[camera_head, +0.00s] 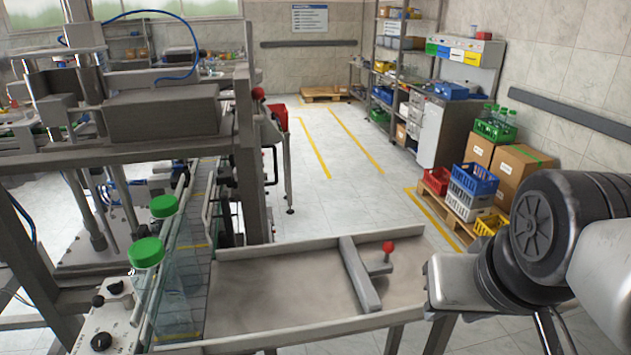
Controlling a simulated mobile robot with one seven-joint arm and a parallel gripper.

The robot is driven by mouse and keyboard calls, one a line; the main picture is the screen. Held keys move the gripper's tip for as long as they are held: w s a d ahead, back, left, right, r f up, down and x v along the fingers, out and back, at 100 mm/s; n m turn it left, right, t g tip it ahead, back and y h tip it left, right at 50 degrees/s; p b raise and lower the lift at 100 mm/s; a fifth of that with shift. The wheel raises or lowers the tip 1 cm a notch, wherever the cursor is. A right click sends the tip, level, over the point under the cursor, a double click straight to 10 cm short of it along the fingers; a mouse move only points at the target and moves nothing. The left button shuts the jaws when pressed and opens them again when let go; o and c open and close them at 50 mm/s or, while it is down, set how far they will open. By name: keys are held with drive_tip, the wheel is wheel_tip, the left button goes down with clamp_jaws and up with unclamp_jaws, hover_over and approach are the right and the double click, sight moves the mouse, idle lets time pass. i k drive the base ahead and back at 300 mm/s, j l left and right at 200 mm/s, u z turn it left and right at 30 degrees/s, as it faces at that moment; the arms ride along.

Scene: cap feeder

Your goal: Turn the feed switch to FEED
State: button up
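A pale control panel (92,322) is at the lower left, beside the conveyor. It carries a large black rotary knob (101,342) near the bottom and smaller black knobs (115,287) higher up. The labels are too small to read, so I cannot tell which knob is the feed switch or where it points. My arm is at the right edge, far across the tray from the panel. No gripper fingers can be made out.
Two clear bottles with green caps (146,252) stand on the conveyor (198,215) just right of the panel. A metal tray table (270,295) with a red-knobbed pusher (389,247) lies between my arm and the conveyor. Machine framing (245,150) rises at the left.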

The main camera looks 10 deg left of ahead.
sight(116, 288)
drive_tip(key=u, duration=1.95)
drive_tip(key=i+j+u, duration=0.1)
drive_tip(key=i+j, duration=0.25)
drive_tip(key=i+j+u, duration=0.15)
drive_tip(key=i+j, duration=0.25)
drive_tip(key=i, duration=0.2)
